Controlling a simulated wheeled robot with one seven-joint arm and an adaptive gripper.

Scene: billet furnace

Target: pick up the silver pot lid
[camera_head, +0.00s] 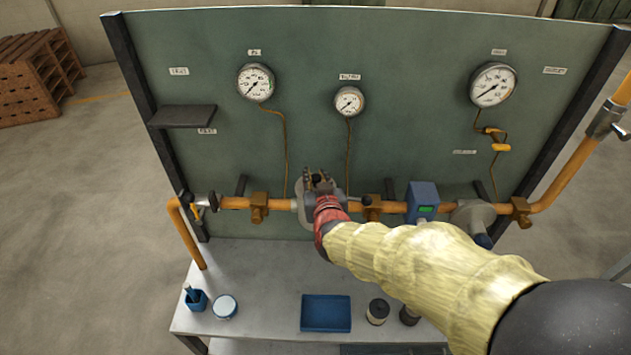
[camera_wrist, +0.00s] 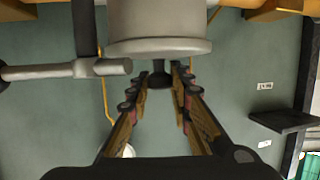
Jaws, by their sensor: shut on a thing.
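The silver pot lid (camera_wrist: 160,47) shows in the wrist view as a broad pale disc with a black knob (camera_wrist: 158,78). It lies against the grey cylindrical pot (camera_wrist: 160,18), and I cannot see a gap between them. My gripper (camera_wrist: 160,76) has its two fingers on either side of the knob and is shut on it. In the head view my gripper (camera_head: 318,178) is at the orange pipe, left of the picture's middle. There my gripper and arm hide most of the pot, and I cannot make out the lid clearly.
The orange pipe (camera_head: 235,203) runs along the green gauge panel (camera_head: 415,110), with a blue meter (camera_head: 423,202) to the right. A grey lever (camera_wrist: 65,70) is close to the pot. A blue tray (camera_head: 326,313) and small containers stand on the bench (camera_head: 260,270).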

